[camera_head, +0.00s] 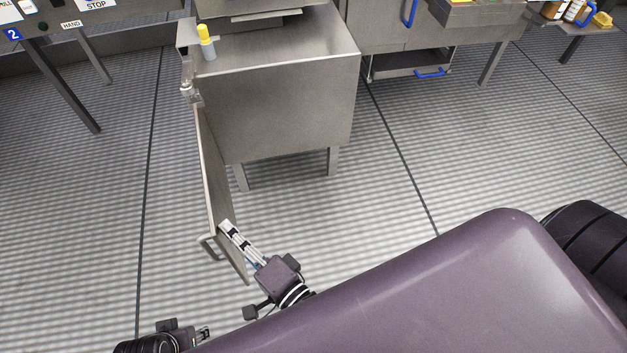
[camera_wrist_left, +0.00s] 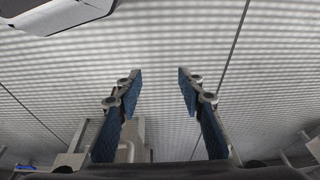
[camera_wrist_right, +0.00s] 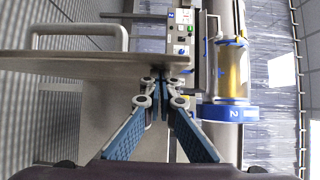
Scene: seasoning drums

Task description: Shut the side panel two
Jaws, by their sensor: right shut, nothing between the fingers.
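Side panel two appears to be the thin metal panel (camera_head: 210,170) that stands open from the left edge of the steel cabinet (camera_head: 295,105) and reaches toward me. Its bar handle (camera_head: 208,248) is on its left face near the free end. My right gripper (camera_head: 230,231) is shut and empty, at the panel's right face near that end; I cannot tell whether it touches. The right wrist view shows its closed fingertips (camera_wrist_right: 163,82) by the panel (camera_wrist_right: 85,66), with the handle (camera_wrist_right: 80,32) beyond. My left gripper (camera_wrist_left: 160,75) is open and empty over the floor.
A yellow-capped bottle (camera_head: 207,42) stands on the cabinet's top left corner. A table (camera_head: 75,30) is at the far left and another unit (camera_head: 400,35) at the back right. Bare striped floor (camera_head: 370,180) lies right of the panel. A blue-ringed drum (camera_wrist_right: 232,80) shows in the right wrist view.

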